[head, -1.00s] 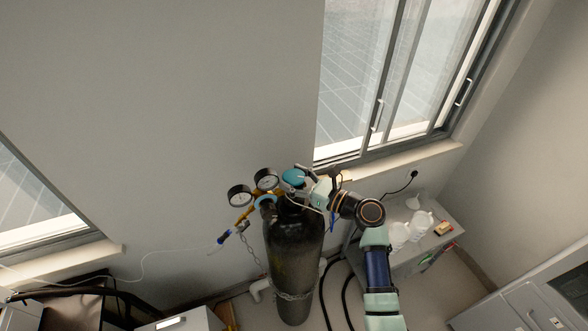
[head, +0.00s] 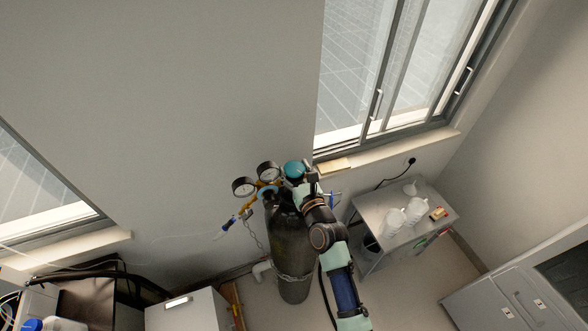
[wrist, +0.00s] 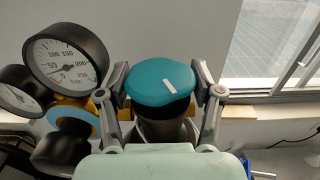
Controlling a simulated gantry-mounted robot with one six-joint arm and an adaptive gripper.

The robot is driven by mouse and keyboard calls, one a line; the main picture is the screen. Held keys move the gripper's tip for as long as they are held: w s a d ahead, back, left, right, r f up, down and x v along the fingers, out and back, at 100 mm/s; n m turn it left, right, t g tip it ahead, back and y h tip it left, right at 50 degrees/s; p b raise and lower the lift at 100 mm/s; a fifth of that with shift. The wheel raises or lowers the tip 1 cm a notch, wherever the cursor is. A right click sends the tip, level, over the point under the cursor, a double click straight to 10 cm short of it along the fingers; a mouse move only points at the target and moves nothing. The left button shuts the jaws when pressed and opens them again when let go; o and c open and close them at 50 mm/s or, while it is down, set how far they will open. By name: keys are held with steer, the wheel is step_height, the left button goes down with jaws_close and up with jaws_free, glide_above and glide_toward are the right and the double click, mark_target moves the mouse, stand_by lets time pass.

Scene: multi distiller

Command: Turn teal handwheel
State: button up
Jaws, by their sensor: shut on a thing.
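The teal handwheel (wrist: 158,84) has a white mark on its top and sits between my two gripper fingers in the wrist view. It tops the dark gas cylinder (head: 291,245) and also shows in the head view (head: 294,169). My gripper (wrist: 160,85) is shut on the handwheel, one finger against its left side and one against its right. In the head view my gripper (head: 300,177) comes at the handwheel from the lower right, and its fingers are hard to make out there.
Two pressure gauges (wrist: 66,60) stand close to the left of the handwheel, with a light blue ring (wrist: 73,120) below them. A chain (head: 254,232) hangs beside the cylinder. A grey side table (head: 378,211) with white bottles (head: 392,221) is at the right. The wall and window are behind.

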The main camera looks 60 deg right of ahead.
stand_by(0.5)
steer(key=o, duration=1)
steer(key=v, duration=0.8)
